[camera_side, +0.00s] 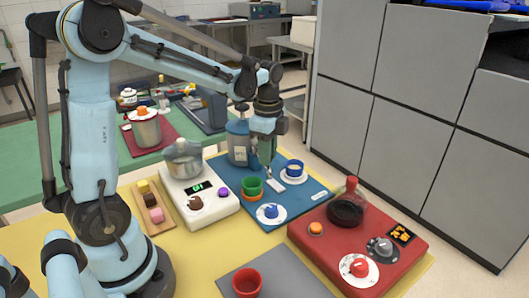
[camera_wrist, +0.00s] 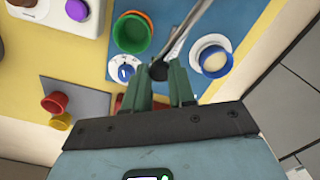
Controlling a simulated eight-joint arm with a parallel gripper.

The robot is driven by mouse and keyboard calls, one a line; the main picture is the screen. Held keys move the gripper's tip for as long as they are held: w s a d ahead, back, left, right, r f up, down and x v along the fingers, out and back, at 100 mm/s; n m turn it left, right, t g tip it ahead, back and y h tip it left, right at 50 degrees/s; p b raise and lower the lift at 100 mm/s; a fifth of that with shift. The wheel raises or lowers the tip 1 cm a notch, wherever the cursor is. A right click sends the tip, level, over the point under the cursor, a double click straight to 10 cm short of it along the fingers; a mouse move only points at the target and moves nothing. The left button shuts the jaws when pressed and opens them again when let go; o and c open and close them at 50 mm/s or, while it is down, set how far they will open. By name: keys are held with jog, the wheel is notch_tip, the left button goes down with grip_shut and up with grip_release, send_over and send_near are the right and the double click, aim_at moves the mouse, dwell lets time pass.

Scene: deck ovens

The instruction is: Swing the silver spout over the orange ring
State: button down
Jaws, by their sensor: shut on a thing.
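A silver spout (camera_wrist: 188,32), a thin rod with a black knob (camera_wrist: 159,70) at its near end, runs up and right in the wrist view. My gripper (camera_wrist: 162,78) has its green fingers on either side of the knob and is shut on it. In the side view my gripper (camera_side: 267,165) is above the blue mat; the spout is hard to make out there. An orange ring (camera_side: 252,198) shows around the base of a green cup (camera_side: 251,185), left of my gripper. In the wrist view the ring's edge (camera_wrist: 150,20) shows beside the green cup (camera_wrist: 130,33), left of the spout.
A grey-blue canister (camera_side: 238,145) stands behind my gripper. A blue cup on a saucer (camera_side: 294,172) is to the right, and a blue item on a white saucer (camera_side: 271,212) is in front. A red unit with a dark flask (camera_side: 347,205) stands at the right.

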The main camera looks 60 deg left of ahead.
jog(key=shift+s+a+m, duration=0.2)
jog(key=shift+s+m, duration=0.35)
jog(key=shift+m, duration=0.05)
jog(key=shift+s+a+m, duration=0.2)
jog(key=shift+s+m, duration=0.3)
jog(key=shift+m, duration=0.1)
jog(key=shift+s+a+m, duration=0.5)
jog(key=shift+s+m, duration=0.3)
jog(key=shift+m, duration=0.3)
jog(key=c, duration=0.9)
grip_release()
jog(key=shift+a, duration=0.1)
jog(key=shift+c, duration=0.2)
notch_tip(320, 180, up, 12)
